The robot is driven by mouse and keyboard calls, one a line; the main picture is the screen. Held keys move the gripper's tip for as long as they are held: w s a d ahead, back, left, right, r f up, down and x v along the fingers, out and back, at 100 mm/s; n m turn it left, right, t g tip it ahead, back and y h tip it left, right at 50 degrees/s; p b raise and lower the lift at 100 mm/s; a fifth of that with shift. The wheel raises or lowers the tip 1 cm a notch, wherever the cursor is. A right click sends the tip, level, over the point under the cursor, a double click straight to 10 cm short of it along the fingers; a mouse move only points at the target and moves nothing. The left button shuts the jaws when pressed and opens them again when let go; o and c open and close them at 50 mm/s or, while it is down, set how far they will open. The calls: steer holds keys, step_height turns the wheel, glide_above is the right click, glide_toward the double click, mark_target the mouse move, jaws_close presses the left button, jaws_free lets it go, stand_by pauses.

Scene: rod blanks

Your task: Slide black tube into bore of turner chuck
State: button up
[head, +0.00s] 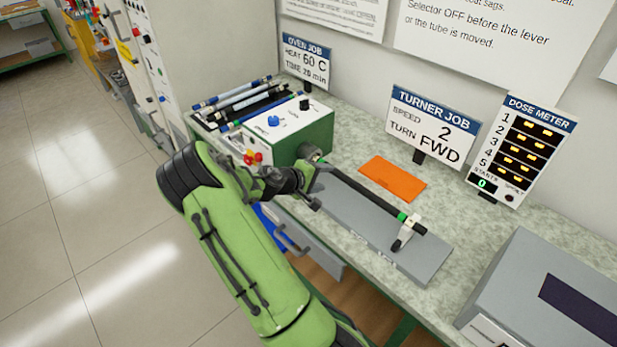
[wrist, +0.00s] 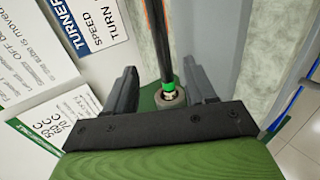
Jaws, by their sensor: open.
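The black tube (head: 372,192) lies along the grey base plate, with a green band near each end. Its right end rests on a white support (head: 405,234). Its other end meets the grey round chuck (wrist: 172,99) of the green and white turner box (head: 318,137). In the wrist view the tube (wrist: 162,40) lines up with the chuck, and its green band shows just outside the ring. I cannot tell how deep the tip sits in the bore. My gripper (head: 318,186) is open beside the chuck. In the wrist view its fingers (wrist: 160,72) stand apart on both sides of the tube, not touching it.
Several other tubes (head: 240,98) lie in a rack behind the turner box. An orange mat (head: 393,179) lies on the bench behind the black tube. Signs and a dose meter (head: 519,150) stand along the wall. A grey box (head: 545,300) stands at the right.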

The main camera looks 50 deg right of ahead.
steer(key=v, duration=0.7)
steer(key=shift+a, duration=0.15)
steer(key=shift+r, duration=0.1)
steer(key=s+a+r+t+y, duration=0.1)
steer(key=a+r+t+y, duration=0.15)
steer(key=a, duration=0.45)
steer(key=s+a+r+m+t+y, duration=0.1)
steer(key=a+r+y, duration=0.25)
steer(key=a, duration=0.35)
steer(key=s+a+r+t+y, duration=0.1)
steer(key=a+r+t+y, duration=0.2)
steer(key=a, duration=0.4)
steer(key=s+a+r+n+y, duration=0.2)
steer(key=s+a+r, duration=0.4)
steer(key=s+a, duration=0.5)
steer(key=shift+a+r+n+t+y, duration=0.25)
steer(key=shift+a+n+t+y, duration=0.2)
steer(key=shift+a, duration=0.3)
